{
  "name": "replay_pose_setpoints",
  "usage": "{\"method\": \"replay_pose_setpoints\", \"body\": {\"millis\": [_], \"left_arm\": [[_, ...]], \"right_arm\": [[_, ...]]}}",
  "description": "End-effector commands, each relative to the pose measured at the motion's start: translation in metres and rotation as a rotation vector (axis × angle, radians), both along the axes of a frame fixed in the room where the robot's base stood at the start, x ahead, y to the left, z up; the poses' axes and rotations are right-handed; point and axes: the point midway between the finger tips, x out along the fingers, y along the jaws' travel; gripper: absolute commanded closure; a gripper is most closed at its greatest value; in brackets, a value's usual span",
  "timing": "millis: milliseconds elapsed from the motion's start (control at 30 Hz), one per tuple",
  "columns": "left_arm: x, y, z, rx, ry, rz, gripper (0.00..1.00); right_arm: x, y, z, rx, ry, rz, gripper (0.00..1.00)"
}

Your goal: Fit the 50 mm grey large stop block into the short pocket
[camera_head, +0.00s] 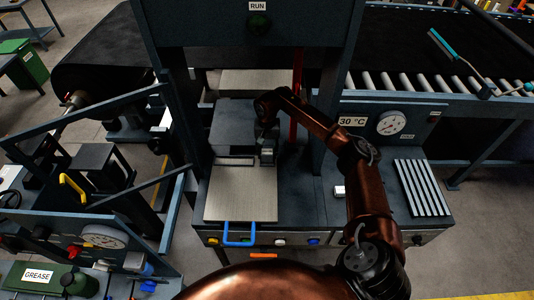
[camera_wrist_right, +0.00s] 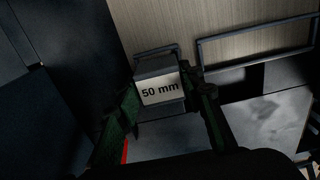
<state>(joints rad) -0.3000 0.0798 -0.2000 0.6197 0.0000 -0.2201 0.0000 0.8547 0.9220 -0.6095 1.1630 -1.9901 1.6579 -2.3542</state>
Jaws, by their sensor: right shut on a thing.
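The grey stop block (camera_wrist_right: 160,88), marked "50 mm", sits between the fingers of my right gripper (camera_wrist_right: 168,108) in the right wrist view. The gripper is shut on it. In the head view the block (camera_head: 268,154) shows small below my right gripper (camera_head: 267,133). A short dark rim (camera_wrist_right: 157,50), which looks like the short pocket, shows right behind the block. A longer dark rim (camera_wrist_right: 255,40) lies beside it. The block hides part of the short rim, and I cannot tell whether it is inside or above it. My left gripper is not in view.
A pale plate (camera_head: 240,200) with a blue handle (camera_head: 238,236) lies in front of the block. A dark box (camera_head: 232,130) stands left of my gripper. A red upright bar (camera_head: 296,90) stands close to my arm. A ribbed plate (camera_head: 422,188) lies at right.

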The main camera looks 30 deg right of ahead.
Motion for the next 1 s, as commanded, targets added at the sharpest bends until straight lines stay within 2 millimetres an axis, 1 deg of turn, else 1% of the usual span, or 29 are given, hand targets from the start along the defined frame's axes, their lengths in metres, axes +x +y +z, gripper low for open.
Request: {"method": "replay_pose_setpoints", "body": {"millis": [333,1000], "left_arm": [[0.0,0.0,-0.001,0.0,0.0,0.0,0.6],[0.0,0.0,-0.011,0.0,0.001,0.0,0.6]], "right_arm": [[0.0,0.0,0.0,0.0,-0.001,0.0,0.97],[0.0,0.0,-0.013,-0.001,-0.001,0.0,0.97]]}}
